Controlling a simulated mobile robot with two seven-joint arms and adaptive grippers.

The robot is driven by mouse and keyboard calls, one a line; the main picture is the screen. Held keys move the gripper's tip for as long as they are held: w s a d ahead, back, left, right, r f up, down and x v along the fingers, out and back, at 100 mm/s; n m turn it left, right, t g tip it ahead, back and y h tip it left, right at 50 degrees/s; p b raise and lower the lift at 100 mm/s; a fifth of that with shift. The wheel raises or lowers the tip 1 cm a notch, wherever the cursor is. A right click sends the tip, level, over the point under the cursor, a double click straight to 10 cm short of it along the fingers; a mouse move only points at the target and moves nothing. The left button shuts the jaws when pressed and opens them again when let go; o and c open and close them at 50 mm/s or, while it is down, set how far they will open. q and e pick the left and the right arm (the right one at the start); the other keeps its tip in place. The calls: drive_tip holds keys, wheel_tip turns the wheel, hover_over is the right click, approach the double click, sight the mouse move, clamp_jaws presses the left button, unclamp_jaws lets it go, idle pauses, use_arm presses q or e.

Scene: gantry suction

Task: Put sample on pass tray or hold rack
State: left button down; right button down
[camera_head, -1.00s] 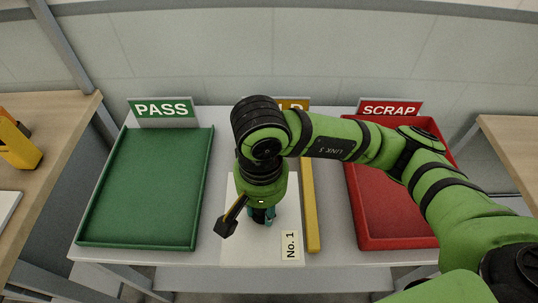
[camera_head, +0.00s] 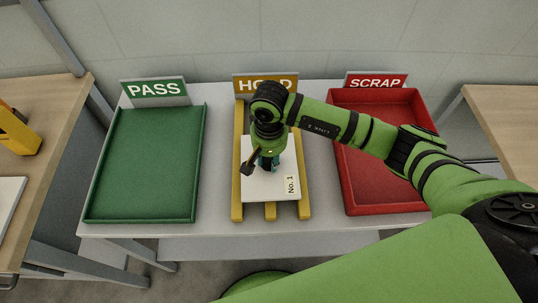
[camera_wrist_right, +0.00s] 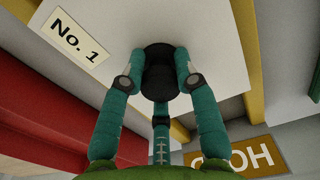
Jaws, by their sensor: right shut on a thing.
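The sample is a white panel (camera_head: 258,187) with a "No. 1" label and a black knob (camera_wrist_right: 160,72) on top. My right gripper (camera_head: 267,161) is shut on that knob, with its teal fingers around it in the right wrist view (camera_wrist_right: 160,88). The panel is centred over the yellow rails of the hold rack (camera_head: 303,209), below the HOLD sign (camera_head: 265,86). Rail ends show past its near edge. I cannot tell whether it touches the rails. The green pass tray (camera_head: 145,165) is empty at the left. My left gripper is not in view.
A red scrap tray (camera_head: 350,193) stands right of the rack, partly under my right arm. Side tables stand at the left (camera_head: 60,105) and right (camera_head: 510,120), with a yellow object (camera_head: 18,135) on the left one. A grey strip of table separates the trays from the rack.

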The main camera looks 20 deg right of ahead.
drive_tip(key=shift+f, duration=0.2)
drive_tip(key=shift+f, duration=0.2)
drive_tip(key=c, duration=0.9)
unclamp_jaws()
drive_tip(key=shift+r, duration=0.1)
